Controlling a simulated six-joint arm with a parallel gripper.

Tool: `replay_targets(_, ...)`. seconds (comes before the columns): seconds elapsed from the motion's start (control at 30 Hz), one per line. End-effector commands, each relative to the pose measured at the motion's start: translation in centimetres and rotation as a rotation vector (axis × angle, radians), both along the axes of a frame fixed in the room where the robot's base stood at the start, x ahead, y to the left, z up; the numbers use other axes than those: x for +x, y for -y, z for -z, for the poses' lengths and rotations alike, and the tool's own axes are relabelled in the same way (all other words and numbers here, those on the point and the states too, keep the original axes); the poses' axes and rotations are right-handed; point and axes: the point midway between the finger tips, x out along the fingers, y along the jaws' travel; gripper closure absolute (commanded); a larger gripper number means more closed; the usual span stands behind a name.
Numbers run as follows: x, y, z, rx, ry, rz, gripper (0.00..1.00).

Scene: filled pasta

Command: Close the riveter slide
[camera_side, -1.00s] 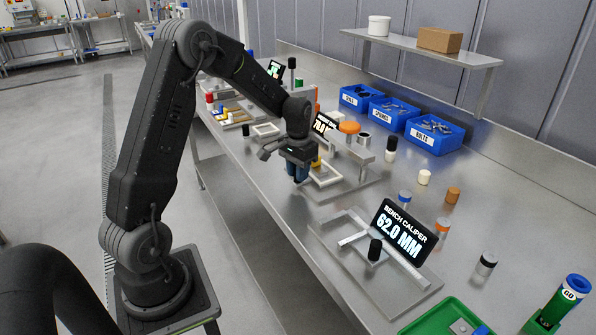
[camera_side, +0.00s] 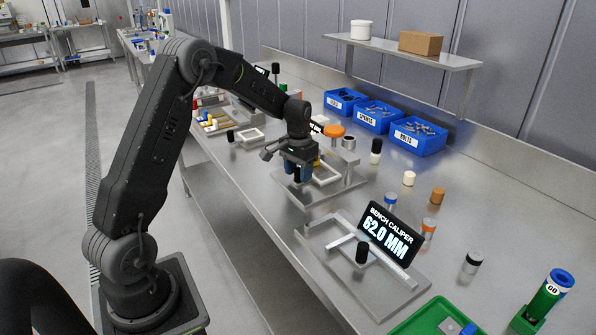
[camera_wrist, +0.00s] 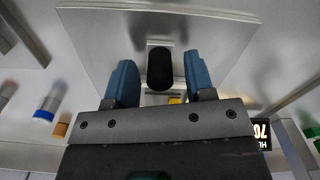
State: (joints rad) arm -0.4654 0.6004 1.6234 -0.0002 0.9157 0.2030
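The riveter stands on a grey base plate (camera_side: 346,186) at mid-bench, with a pale frame (camera_side: 327,177), an orange knob (camera_side: 334,131) behind it and a dark display partly hidden by my arm. My gripper (camera_side: 298,173) points down at the plate's left side, with its blue fingers apart. In the wrist view, a black upright handle (camera_wrist: 160,68), apparently the slide's, stands between the fingertips of my gripper (camera_wrist: 160,80). A gap shows on both sides of the handle, so neither finger visibly touches it. The slide's track is mostly hidden under my gripper.
The bench caliper (camera_side: 395,237), reading 62.0 MM, stands to the front right with its own black knob (camera_side: 362,252). Blue bins (camera_side: 418,137) line the back. Several small cylinders stand on the right. A green tray (camera_side: 410,322) lies at the front edge.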

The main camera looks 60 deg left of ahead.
Motion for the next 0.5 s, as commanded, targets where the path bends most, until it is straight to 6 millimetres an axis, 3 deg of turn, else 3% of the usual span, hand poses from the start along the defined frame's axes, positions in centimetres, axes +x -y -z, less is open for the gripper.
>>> replay_targets(0.3, 0.0, 0.0, -0.4, 0.000, -0.001, 0.000, 0.50)
replay_targets(0.5, 0.0, 0.0, -3.4, 0.002, 0.004, 0.000, 0.50)
